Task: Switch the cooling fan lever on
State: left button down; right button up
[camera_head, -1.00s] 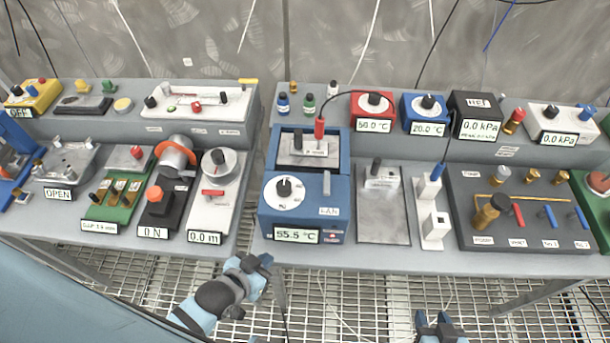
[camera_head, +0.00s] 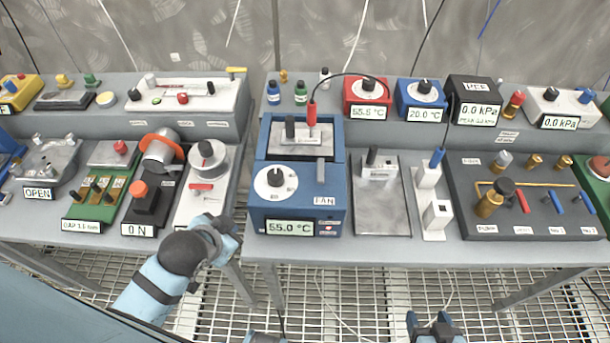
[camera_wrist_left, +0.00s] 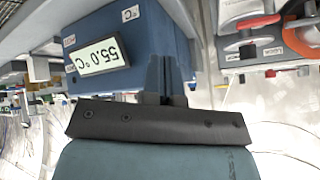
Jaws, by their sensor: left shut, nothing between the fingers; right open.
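The cooling fan lever (camera_head: 320,172) is a short grey lever on the right front of the blue box (camera_head: 335,222), above the FAN label. It stands roughly upright in the head view; I cannot make it out in the left wrist view. The box's display (camera_head: 289,228) reads 55.0 °C and also shows in the left wrist view (camera_wrist_left: 101,54). My left gripper (camera_head: 228,232) is shut and empty, at the bench's front edge, left of the box and apart from the lever. My right gripper (camera_head: 435,322) is open and empty, below the front edge at lower right.
A metal plate unit (camera_head: 382,215) stands to the box's right. A gap separates the two benches. Open floor grating (camera_head: 345,300) lies in front.

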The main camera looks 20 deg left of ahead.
pick_arm(q)
jog(key=w+a+r+m+t+y, duration=0.1)
jog(key=w+a+r+m+t, duration=0.2)
jog(key=w+r+m+t, duration=0.45)
jog(key=w+d+r+m+g+h, duration=0.1)
jog(key=w+d+r+m+h, duration=0.2)
jog(key=r+m+h, duration=0.65)
jog(key=w+d+r+m+h, duration=0.25)
jog(key=d+m+h, duration=0.2)
jog(key=m, duration=0.95)
jog(key=a+f+m+g, duration=0.2)
jog(key=f+m+g, duration=0.2)
jog(key=m, duration=0.3)
jog(key=a+f+m+g+y, duration=0.1)
jog(key=a+f+m+g, duration=0.2)
jog(key=m+g, duration=0.4)
jog(key=shift+s+f+m+b, duration=0.45)
jog(key=shift+f+m, duration=0.15)
jog(key=shift+m, duration=0.2)
pick_arm(e)
jog(key=shift+w+f, duration=0.1)
jog(key=shift+f, duration=0.75)
